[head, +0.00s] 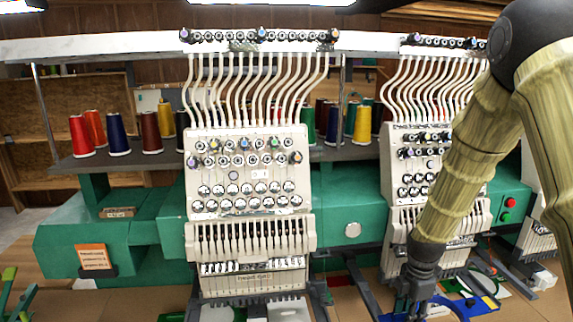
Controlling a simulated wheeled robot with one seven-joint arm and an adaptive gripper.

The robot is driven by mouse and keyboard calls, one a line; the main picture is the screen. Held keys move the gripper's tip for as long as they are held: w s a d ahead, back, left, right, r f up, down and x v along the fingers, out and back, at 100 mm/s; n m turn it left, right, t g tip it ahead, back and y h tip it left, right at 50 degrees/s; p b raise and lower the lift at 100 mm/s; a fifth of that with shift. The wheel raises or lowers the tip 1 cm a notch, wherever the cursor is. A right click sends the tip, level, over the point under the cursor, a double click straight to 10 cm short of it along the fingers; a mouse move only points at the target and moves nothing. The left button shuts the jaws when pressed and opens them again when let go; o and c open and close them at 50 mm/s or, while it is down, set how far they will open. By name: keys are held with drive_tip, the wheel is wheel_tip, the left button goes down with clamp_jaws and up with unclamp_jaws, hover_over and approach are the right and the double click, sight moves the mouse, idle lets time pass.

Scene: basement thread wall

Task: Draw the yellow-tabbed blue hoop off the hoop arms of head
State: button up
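My gripper (412,302) points down at the lower right of the head view, in front of the right embroidery head (408,165). A blue hoop (455,303) shows low in the picture beside and behind the gripper, partly hidden by it and cut off by the bottom edge. A pale yellowish patch shows next to the gripper, but I cannot tell if it is the hoop's tab. The hoop arms are mostly hidden there. The fingers are dark and small, so I cannot tell whether they are open, shut or touching the hoop.
The left embroidery head (250,180) stands mid-picture. Coloured thread cones (117,135) stand on the rack behind. An orange sign (93,258) is on the green machine body at left. Green and blue pieces (478,284) lie right of my gripper.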

clamp_jaws()
drive_tip(key=shift+r, duration=0.15)
drive_tip(key=shift+r+p, duration=0.5)
drive_tip(key=shift+p, duration=0.1)
drive_tip(key=s+d+p, duration=0.1)
drive_tip(key=s, duration=0.5)
drive_tip(key=shift+s, duration=0.35)
idle(0.3)
